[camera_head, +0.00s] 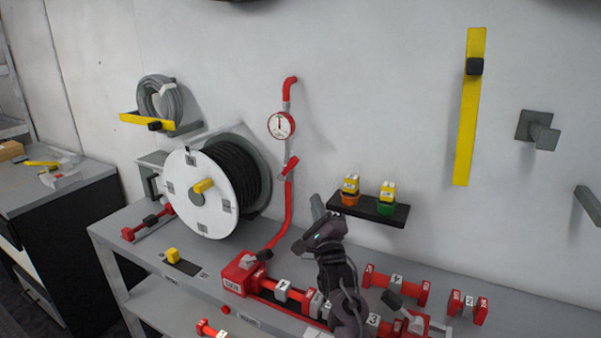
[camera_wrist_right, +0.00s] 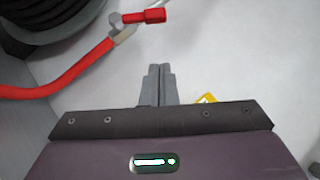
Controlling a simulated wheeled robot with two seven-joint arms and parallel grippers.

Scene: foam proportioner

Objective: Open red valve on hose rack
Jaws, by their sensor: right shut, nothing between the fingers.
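The red valve handle (camera_head: 290,166) sits on the red pipe (camera_head: 289,205) that runs up the wall, below a round gauge (camera_head: 281,125). In the right wrist view the red handle (camera_wrist_right: 143,16) shows at the top, on a grey valve body, with the red pipe (camera_wrist_right: 60,84) curving down to the left. My right gripper (camera_head: 316,203) is to the lower right of the valve, apart from it. Its fingers (camera_wrist_right: 160,72) are closed together and empty, pointing toward the wall below and right of the handle. My left gripper is in neither view.
A white hose reel (camera_head: 198,218) with black hose stands left of the pipe. A black shelf (camera_head: 368,212) with small yellow-topped items is right of my right gripper. Red fittings, including a red block (camera_head: 242,274), line the bench below. The wall around the valve is mostly clear.

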